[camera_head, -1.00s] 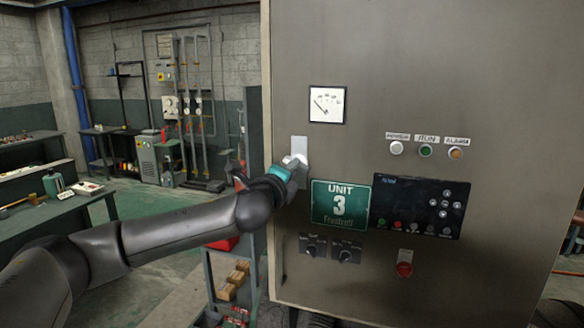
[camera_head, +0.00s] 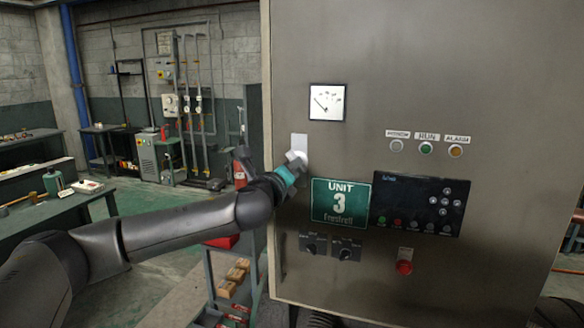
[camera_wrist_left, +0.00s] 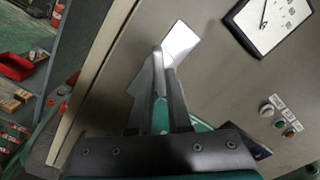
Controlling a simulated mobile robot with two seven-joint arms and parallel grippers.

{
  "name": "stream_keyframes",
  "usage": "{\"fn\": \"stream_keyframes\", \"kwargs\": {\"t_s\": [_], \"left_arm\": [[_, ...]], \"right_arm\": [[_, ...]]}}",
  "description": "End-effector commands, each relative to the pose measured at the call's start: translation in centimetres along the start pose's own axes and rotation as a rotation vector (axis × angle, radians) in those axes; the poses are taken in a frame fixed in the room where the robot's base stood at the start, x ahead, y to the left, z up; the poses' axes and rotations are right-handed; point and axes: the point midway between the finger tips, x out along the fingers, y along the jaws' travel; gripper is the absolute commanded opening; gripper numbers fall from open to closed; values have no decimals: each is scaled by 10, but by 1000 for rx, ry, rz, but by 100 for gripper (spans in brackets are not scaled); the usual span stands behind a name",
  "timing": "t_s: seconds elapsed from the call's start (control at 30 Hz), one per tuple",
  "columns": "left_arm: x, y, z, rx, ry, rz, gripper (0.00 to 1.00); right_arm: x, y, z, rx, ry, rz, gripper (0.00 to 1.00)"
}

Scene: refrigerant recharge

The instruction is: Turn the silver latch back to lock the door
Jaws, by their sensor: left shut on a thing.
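The silver latch (camera_head: 299,146) is a pale metal plate near the left edge of the grey cabinet door (camera_head: 400,60). In the left wrist view the latch (camera_wrist_left: 180,40) shows as a bright plate just beyond my fingertips. My left gripper (camera_head: 297,160) is at the lower part of the latch, its fingers close together and shut on it. In the left wrist view my left gripper (camera_wrist_left: 165,58) covers the gripped part, so its exact angle is hidden. The door looks flush with the cabinet. My right gripper is not in view.
A gauge (camera_head: 327,102), a green UNIT 3 sign (camera_head: 341,202) and a black control panel (camera_head: 420,205) are on the door near the latch. A red knob (camera_head: 404,267) sits lower. A cart with boxes (camera_head: 232,280) stands left of the cabinet, below my arm.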

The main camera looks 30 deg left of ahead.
Motion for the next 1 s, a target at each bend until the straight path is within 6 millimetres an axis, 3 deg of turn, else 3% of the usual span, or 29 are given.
{"fn": "stream_keyframes", "kwargs": {"t_s": [0.3, 0.7, 0.97, 1.0], "left_arm": [[0, 1, 0, 319, 0, 2, 0], [0, 1, 0, 367, 0, 2, 0], [0, 1, 0, 636, 0, 2, 0], [0, 1, 0, 660, 0, 2, 17]], "right_arm": [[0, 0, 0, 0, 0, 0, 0], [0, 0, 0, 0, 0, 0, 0], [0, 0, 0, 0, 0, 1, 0], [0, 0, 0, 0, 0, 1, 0]]}}
